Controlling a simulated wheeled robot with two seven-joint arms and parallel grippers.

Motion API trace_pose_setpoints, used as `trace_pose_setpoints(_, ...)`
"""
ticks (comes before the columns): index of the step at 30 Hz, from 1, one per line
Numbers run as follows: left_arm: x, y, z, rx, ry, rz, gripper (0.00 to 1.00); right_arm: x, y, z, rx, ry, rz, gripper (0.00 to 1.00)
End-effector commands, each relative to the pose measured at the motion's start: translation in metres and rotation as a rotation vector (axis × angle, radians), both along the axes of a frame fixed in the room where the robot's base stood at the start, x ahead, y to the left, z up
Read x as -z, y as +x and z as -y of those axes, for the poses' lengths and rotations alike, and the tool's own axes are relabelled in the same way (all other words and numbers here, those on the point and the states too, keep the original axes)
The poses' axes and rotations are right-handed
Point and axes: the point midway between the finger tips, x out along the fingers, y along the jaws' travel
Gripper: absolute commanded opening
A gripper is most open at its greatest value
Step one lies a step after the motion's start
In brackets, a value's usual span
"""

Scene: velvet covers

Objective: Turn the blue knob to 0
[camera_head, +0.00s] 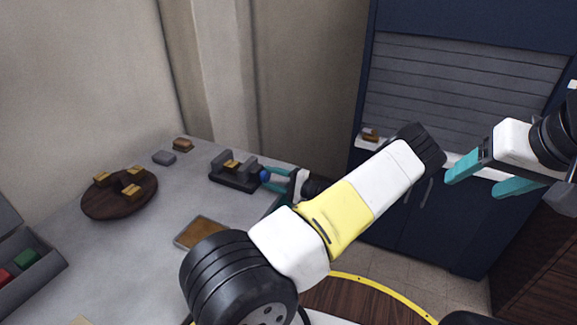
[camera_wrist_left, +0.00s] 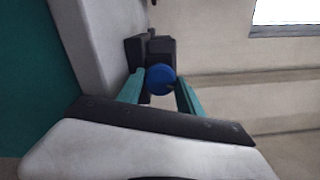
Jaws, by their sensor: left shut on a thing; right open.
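The blue knob (camera_head: 265,175) is on the right side of a dark grey fixture (camera_head: 233,180) on the table. In the left wrist view the round blue knob (camera_wrist_left: 161,80) sits between the two teal fingers. My left gripper (camera_head: 275,178) is shut on the knob; the arm partly hides the hand. The knob's markings are too small to read. My right gripper (camera_head: 492,184) is open and empty, in the air at the right, in front of the dark blue cabinet.
A round brown board (camera_head: 105,203) with several wooden blocks, a flat tan-topped piece (camera_head: 201,232) and a grey tray (camera_head: 35,265) with red and green blocks are on the table (camera_head: 120,260). A dark blue cabinet (camera_head: 440,215) with a slatted shutter stands behind.

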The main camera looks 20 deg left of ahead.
Motion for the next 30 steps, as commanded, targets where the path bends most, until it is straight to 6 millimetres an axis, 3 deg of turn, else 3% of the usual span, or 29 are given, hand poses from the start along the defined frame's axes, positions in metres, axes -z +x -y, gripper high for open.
trace_pose_setpoints(15, 0.0009, 0.0002, 0.0010, 0.002, -0.025, 0.304, 0.03, 0.0000, 0.0000, 0.0000, 0.000, 0.000, 0.000, 0.65)
trace_pose_setpoints(30, 0.0012, 0.0000, 0.0006, 0.000, -0.029, 0.347, 0.03, 0.0000, 0.0000, 0.0000, 0.000, 0.000, 0.000, 0.65)
